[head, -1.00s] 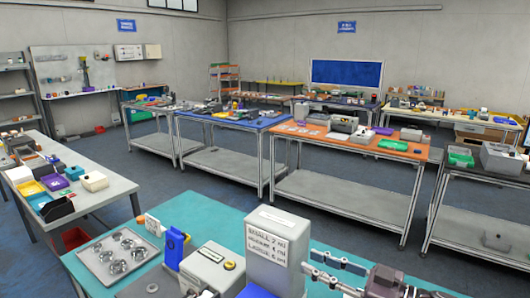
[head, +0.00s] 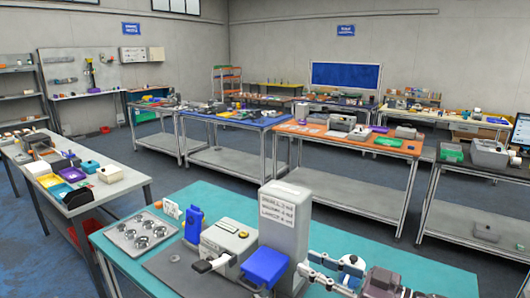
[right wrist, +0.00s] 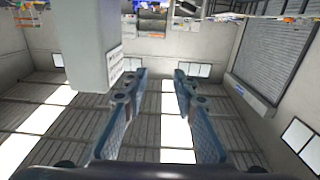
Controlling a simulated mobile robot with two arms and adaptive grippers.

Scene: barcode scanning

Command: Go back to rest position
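My right gripper (head: 306,268) comes in from the lower right of the head view, beside the tall grey machine column with a printed label (head: 278,225). In the right wrist view its two fingers (right wrist: 158,82) stand wide apart with nothing between them. The grey column (right wrist: 88,45) shows at the left there, partly behind the left finger; I cannot tell whether they touch. My left gripper cannot be made out in either view.
The teal table (head: 365,232) carries a metal tray of round parts (head: 142,236), a blue device (head: 193,224), a grey box (head: 228,243) and a blue block (head: 265,266). A grey side table (head: 107,193) stands left. Blue floor lies between the tables.

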